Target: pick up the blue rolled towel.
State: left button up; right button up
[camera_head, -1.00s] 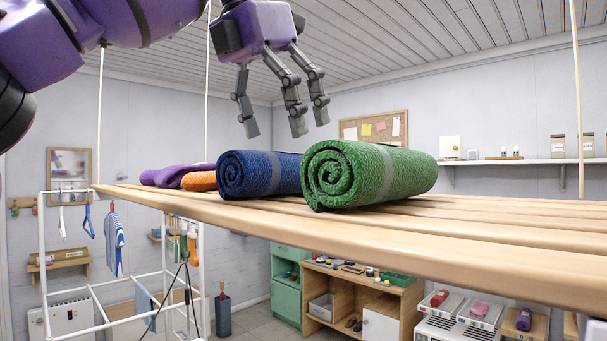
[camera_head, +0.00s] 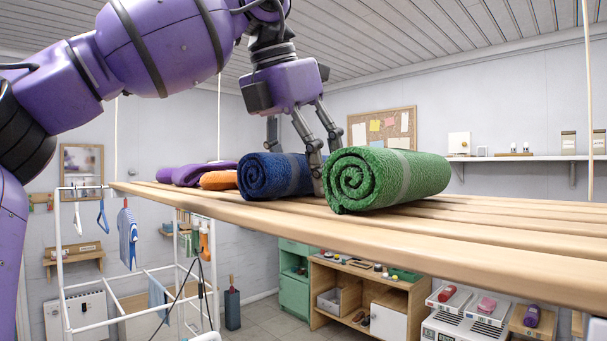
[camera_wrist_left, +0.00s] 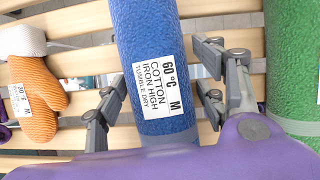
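The blue rolled towel (camera_head: 268,176) lies on the slatted wooden shelf (camera_head: 400,240), just left of the green rolled towel (camera_head: 385,178). My left gripper (camera_head: 297,165) has come down over the blue towel. In the left wrist view the blue towel (camera_wrist_left: 148,50) runs between the open fingers (camera_wrist_left: 160,105), with one finger on its left and two on its right. A small gap shows between fingers and towel, so it is not clearly gripped. A white care label (camera_wrist_left: 166,90) faces the wrist camera. My right gripper is out of view.
An orange mitt (camera_wrist_left: 40,100) lies left of the blue towel; it also shows in the head view (camera_head: 218,180), beside purple cloth (camera_head: 190,174). The green towel (camera_wrist_left: 295,60) stands close on the right, near the right fingers. Ropes hang around the shelf.

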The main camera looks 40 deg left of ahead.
pick_arm(q)
jog(key=c, duration=0.7)
jog(key=shift+r, duration=0.15)
